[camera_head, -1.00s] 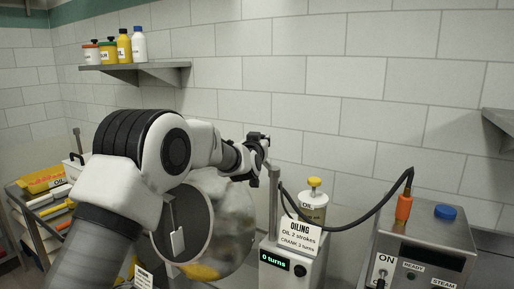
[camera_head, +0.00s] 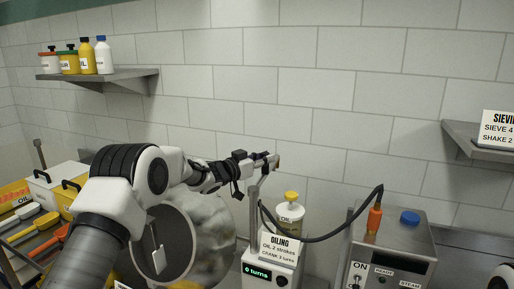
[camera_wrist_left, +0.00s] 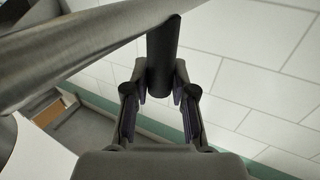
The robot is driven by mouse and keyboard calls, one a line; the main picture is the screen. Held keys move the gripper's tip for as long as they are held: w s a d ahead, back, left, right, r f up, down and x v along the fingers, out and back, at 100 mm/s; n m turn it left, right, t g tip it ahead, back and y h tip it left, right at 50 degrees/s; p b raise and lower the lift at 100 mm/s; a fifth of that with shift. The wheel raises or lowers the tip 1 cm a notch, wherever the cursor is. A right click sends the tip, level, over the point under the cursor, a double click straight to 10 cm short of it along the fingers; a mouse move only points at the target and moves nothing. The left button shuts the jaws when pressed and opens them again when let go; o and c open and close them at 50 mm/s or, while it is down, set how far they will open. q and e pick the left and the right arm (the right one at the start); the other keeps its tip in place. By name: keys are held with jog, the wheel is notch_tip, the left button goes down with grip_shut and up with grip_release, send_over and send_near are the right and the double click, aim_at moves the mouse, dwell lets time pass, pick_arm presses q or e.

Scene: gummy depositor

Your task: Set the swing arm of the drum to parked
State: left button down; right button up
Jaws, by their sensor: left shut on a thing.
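The drum (camera_head: 212,232) is a large round grey body in the head view, partly hidden behind my left arm. A thin upright metal post (camera_head: 253,213) stands at its right side. My left gripper (camera_head: 272,161) is above and just right of the post top. In the left wrist view, a grey metal bar (camera_wrist_left: 75,55), which looks like the swing arm, runs across the upper left. Its dark round handle (camera_wrist_left: 162,52) stands between the fingers of my left gripper (camera_wrist_left: 160,92), which are shut on it. My right gripper is not in view.
An oiling box (camera_head: 268,277) with a counter display and a yellow-topped oil can (camera_head: 290,213) is right of the drum. A steam box (camera_head: 398,245) with a black hose stands farther right. A wall shelf (camera_head: 98,75) holds bottles. Trays and scoops lie at left.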

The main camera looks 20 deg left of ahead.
pick_arm(q)
jog(key=shift+d+f, duration=0.15)
jog(key=shift+d, duration=0.3)
jog(key=c, duration=0.9)
grip_release()
jog(key=shift+w, duration=0.1)
jog(key=shift+c, duration=0.2)
jog(key=shift+w+d+f, duration=0.15)
jog(key=shift+w+d, duration=0.1)
jog(key=shift+s+a, duration=0.15)
jog(key=shift+s, duration=0.05)
jog(key=v, duration=1.1)
jog(key=shift+s, duration=0.25)
jog(key=shift+a, duration=0.1)
